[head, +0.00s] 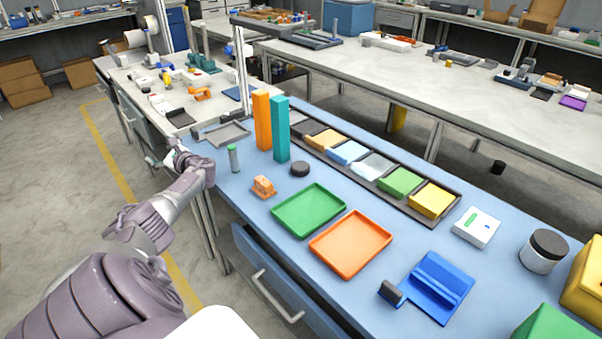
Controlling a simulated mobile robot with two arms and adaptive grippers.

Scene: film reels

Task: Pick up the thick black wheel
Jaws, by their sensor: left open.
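A small, thick black disc (300,169), which looks like the black wheel, lies flat on the blue tabletop (232,190). It is behind the green tray (309,211) and just in front of the teal block. My left gripper (168,152) is open at the left edge of the blue table. It is well to the left of the disc and apart from it, with nothing seen between its fingers. My right gripper is not in view.
An orange block (262,120) and a teal block (281,130) stand tall behind the disc. A green-capped cylinder (233,158) and an orange-brown item (263,187) stand between gripper and disc. An orange tray (350,244) and black-lidded jar (542,255) are further right.

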